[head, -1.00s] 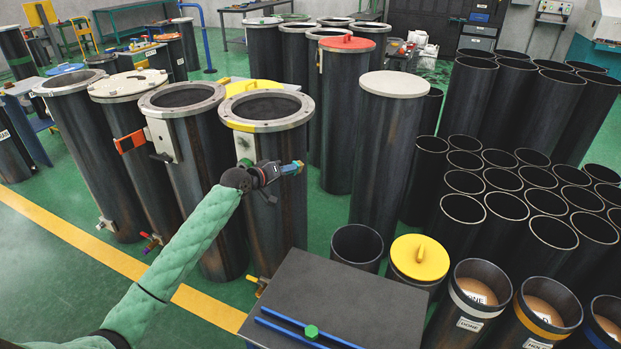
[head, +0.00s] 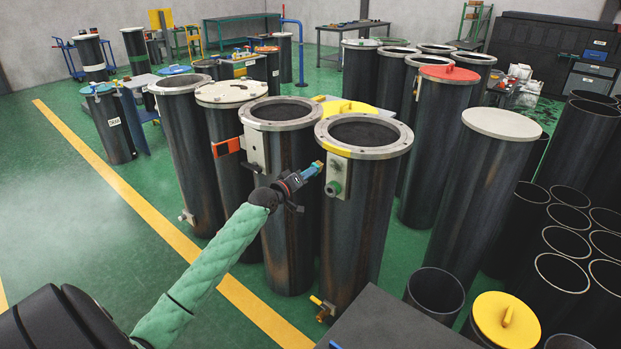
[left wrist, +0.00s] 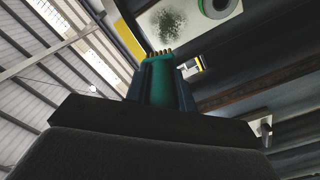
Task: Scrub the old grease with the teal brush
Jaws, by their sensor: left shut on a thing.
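My left gripper (head: 303,177) is shut on the teal brush (head: 314,169), which points to the right, toward a pale plate (head: 338,172) on the near flanged cylinder (head: 358,220). The plate carries a round green fitting (head: 333,188). In the left wrist view the brush (left wrist: 162,85) stands between the two fingers with its brown bristles (left wrist: 165,53) outward. Beyond the bristles, a dark speckled grease patch (left wrist: 173,25) marks the pale plate (left wrist: 207,27). The bristles look close to the plate; contact cannot be told. My right gripper is out of view.
Another open flanged cylinder (head: 280,112) stands just left of the near one. A cylinder with a pale lid (head: 502,124) and one with a red lid (head: 449,73) stand to the right. A dark tabletop (head: 395,325) is at the bottom. Green floor is open at left.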

